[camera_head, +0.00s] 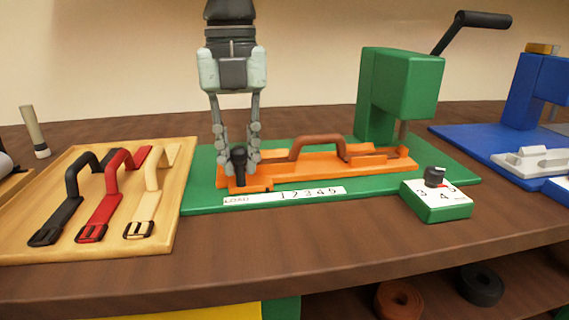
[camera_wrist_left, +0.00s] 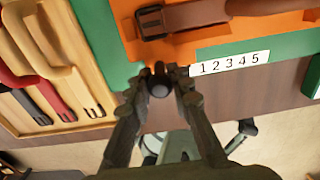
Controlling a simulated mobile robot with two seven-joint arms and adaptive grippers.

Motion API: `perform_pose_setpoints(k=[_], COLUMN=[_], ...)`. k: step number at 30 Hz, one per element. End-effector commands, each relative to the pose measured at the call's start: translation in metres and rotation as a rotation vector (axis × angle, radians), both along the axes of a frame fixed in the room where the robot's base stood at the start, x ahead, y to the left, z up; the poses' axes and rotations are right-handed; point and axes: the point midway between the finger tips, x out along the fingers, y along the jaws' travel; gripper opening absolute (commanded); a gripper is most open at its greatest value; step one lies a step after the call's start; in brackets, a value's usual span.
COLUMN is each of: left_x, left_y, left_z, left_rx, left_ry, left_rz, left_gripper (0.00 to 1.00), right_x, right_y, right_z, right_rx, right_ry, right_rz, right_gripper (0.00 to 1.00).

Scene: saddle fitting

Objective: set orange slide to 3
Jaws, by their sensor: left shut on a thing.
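The orange slide (camera_head: 350,164) lies on the green base (camera_head: 203,180), with a brown strap (camera_head: 320,142) arched on top. A black knob (camera_head: 239,165) stands upright at its left end. My left gripper (camera_head: 239,160) points down with its fingers closed around this knob, which also shows between the fingertips in the left wrist view (camera_wrist_left: 159,72). A white scale strip (camera_head: 284,196) in front reads LOAD, then 1 to 5. A small dark mark on the slide's front edge sits left of the 1. My right gripper is not in view.
A wooden tray (camera_head: 160,230) with black, red and cream straps lies at the left. A green dial box (camera_head: 437,203) stands at the front right. A green press (camera_head: 400,83) with a black lever rises behind the slide. A blue station (camera_head: 480,150) is farther right.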

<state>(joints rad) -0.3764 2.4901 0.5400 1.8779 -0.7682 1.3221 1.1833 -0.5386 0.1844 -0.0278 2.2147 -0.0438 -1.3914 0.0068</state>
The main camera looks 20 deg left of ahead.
Motion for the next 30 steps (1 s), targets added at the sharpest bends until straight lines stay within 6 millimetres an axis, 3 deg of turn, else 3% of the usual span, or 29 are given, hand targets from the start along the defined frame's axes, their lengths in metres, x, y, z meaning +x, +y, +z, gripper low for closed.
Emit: perform_pose_setpoints(k=[30], left_x=[0.02], left_y=[-0.034], left_z=[0.001], left_rx=[-0.003], left_ry=[-0.002], left_rz=[-0.002], left_gripper=[0.04], right_x=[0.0], right_y=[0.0], right_z=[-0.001], right_rx=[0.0], right_ry=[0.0], right_rz=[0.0], right_gripper=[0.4])
